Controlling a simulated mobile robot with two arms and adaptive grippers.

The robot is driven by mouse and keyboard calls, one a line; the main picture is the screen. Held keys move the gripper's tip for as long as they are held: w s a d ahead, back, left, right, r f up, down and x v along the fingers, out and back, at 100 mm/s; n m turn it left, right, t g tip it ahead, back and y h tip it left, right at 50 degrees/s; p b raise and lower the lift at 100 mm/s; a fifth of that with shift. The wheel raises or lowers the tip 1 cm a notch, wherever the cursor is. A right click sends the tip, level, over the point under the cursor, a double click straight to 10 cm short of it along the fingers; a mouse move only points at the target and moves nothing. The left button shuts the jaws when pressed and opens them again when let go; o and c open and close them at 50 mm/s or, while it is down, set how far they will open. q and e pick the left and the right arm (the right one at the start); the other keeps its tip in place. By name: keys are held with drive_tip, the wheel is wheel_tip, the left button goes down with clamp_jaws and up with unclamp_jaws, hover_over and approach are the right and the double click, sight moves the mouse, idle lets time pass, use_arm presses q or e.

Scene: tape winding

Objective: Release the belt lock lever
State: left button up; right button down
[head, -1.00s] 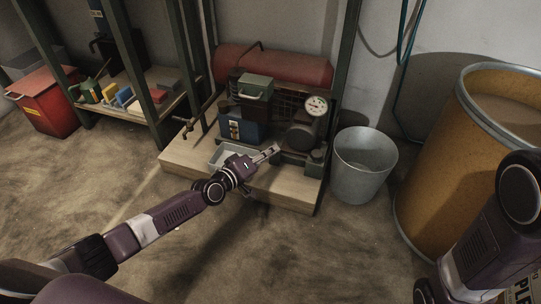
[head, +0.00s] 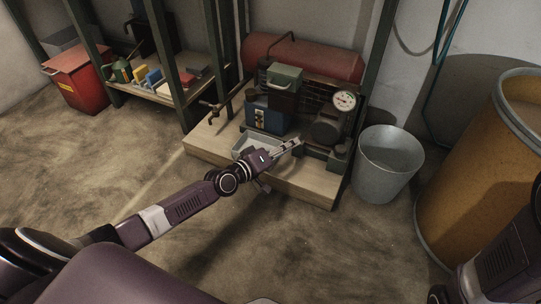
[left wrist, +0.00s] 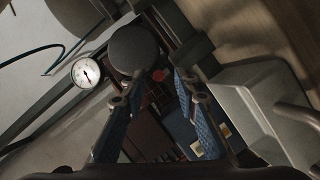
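My left gripper (head: 292,146) is in front of the compressor unit, just left of its dark round motor (head: 328,130). In the left wrist view the two blue-padded fingers (left wrist: 160,88) stand apart with nothing visibly held between them. The motor (left wrist: 133,50) is just beyond the fingertips. A small red part (left wrist: 159,75) shows between the tips; I cannot tell whether it belongs to the belt lock lever. No lever is clearly recognizable in the head view. My right gripper is out of view; only part of that arm shows at the right edge.
A pressure gauge (head: 344,100), red tank (head: 310,60), blue box (head: 266,116) and green box (head: 285,77) crowd the wooden platform (head: 215,148). A grey tray (head: 246,147) lies beside my left gripper. A metal bucket (head: 388,170) and yellow drum (head: 485,170) stand right.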

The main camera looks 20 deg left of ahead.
use_arm(q)
drive_tip(key=v, duration=0.9)
